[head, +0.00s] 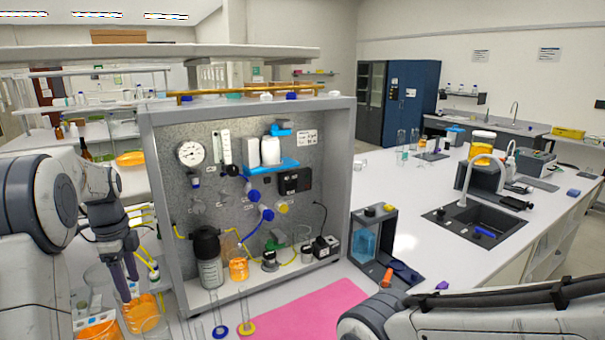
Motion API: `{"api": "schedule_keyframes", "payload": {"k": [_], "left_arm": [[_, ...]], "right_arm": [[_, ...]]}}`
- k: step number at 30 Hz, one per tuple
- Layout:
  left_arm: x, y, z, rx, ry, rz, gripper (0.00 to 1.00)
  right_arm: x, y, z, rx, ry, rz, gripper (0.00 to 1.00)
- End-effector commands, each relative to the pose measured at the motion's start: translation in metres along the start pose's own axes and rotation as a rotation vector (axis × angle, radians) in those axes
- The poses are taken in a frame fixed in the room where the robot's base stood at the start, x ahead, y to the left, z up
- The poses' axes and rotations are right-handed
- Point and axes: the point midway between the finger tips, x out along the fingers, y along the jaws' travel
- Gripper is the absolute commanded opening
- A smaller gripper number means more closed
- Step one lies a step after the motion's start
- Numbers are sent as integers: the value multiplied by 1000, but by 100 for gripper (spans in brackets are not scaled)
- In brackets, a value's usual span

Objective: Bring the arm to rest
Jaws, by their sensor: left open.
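My left arm comes in from the left edge, and its gripper (125,279) points down at the lower left, in front of the left side of the membrane rig (158,200). The gripper is open, and its dark fingers look empty. A glass vessel with orange liquid (141,316) shows just below the fingertips; I cannot tell whether they touch it. My right arm (480,316) lies across the lower right corner. Its gripper is not in view.
Another vessel with orange liquid (98,328) stands at the lower left. Glass cylinders with a blue base (220,331) and a yellow base (246,328) stand by a pink mat (305,312). A grey open box (373,245) and a sink (475,225) are to the right.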

Motion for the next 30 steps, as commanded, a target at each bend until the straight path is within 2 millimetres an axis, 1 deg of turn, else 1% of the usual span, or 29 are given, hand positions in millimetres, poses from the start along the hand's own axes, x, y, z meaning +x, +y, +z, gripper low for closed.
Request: {"api": "schedule_keyframes", "payload": {"k": [1,5,8,11,14,15,17,18,20,21,23,24,25,27,30], "left_arm": [[-1,2,-11,-6,1,-3,65],[-1,12,-44,-40,5,-6,65],[-1,24,-76,-75,10,-8,65],[0,43,-112,-118,16,-10,65],[3,73,-154,-173,24,-10,65],[5,90,-174,-200,29,-10,65],[9,123,-203,-250,37,-8,65],[13,148,-221,-289,44,-5,65],[21,188,-242,-351,52,0,65],[27,215,-252,-391,56,6,65],[36,253,-261,-451,62,14,65],[42,276,-264,-489,65,20,65],[47,291,-264,-517,67,25,65],[56,321,-263,-571,69,35,65],[66,348,-257,-626,68,44,65]], "right_arm": [[2,0,0,0,1,0,0],[5,0,0,0,1,0,0],[8,1,0,0,1,0,0],[12,1,1,0,1,0,0],[18,1,1,0,1,0,0],[21,2,1,0,1,0,0],[26,2,2,0,0,0,0],[30,2,2,1,1,0,0],[35,2,2,1,1,0,0],[39,3,2,1,1,0,0],[43,3,2,1,1,0,0],[45,3,2,1,1,0,0],[47,3,3,1,1,0,0],[50,4,3,1,1,0,0],[52,4,3,1,1,0,0]]}}
